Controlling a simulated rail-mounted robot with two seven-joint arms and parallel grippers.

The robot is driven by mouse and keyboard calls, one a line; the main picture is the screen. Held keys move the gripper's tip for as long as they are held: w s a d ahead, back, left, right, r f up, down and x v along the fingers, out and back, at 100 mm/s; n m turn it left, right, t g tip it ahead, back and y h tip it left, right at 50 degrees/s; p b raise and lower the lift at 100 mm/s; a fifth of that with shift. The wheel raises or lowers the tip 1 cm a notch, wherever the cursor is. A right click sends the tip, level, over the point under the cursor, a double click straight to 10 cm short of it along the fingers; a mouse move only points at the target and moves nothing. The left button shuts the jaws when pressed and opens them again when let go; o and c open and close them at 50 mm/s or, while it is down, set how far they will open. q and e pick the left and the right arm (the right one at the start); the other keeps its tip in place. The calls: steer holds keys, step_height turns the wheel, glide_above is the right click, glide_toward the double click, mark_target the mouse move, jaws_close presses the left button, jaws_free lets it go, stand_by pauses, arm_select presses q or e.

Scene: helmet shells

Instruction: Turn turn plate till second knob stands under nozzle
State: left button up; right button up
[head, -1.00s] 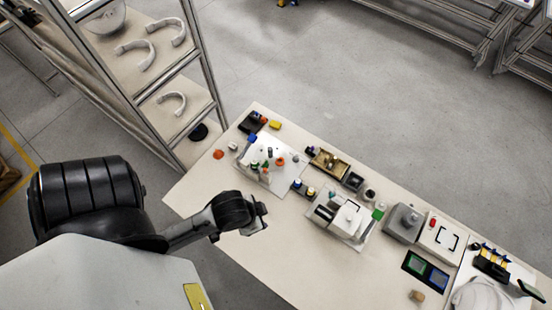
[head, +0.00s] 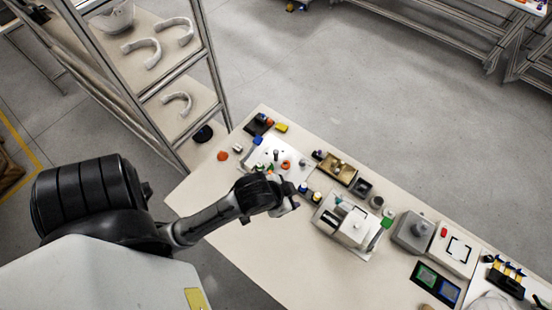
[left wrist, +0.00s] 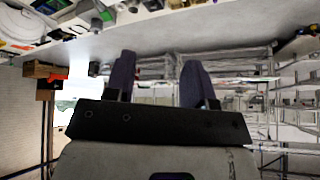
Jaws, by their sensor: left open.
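A white board (head: 252,157) lies at the far left part of the table. On it stand a grey upright piece (head: 276,155) and an orange round piece (head: 285,165); my arm hides its near part. I cannot make out which piece is the turn plate, second knob or nozzle. My left gripper (head: 287,198) is over the table at the board's near side, open, with nothing seen between its fingers. In the left wrist view, the two dark fingers (left wrist: 160,82) stand apart. My right gripper is not in view.
Right of the gripper is a white device (head: 352,228) on a plate. A grey block (head: 412,230) stands further right. A shelf rack (head: 180,100) rises behind left. The table's front is clear.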

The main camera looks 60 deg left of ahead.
arm_select(q)
steer(key=w+a+r+n+t+y+b, duration=0.25)
steer(key=w+a+b, duration=0.25)
steer(key=w+a, duration=0.7)
steer(key=w+a+f+n+g+y+b, duration=0.1)
steer(key=w+a+f+n+b, duration=0.25)
steer(key=w+a, duration=0.45)
steer(key=n+g+h, duration=0.4)
steer(key=n+g, duration=0.4)
glide_above(276, 152)
step_height(276, 152, down, 20)
steer(key=shift+y, duration=0.25)
step_height(276, 152, down, 11)
steer(key=shift+a+b, duration=0.1)
steer(key=shift+b, duration=0.7)
steer(key=shift+f, duration=0.95)
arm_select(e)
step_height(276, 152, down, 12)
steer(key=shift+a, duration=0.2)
arm_select(q)
steer(key=shift+c, duration=0.4)
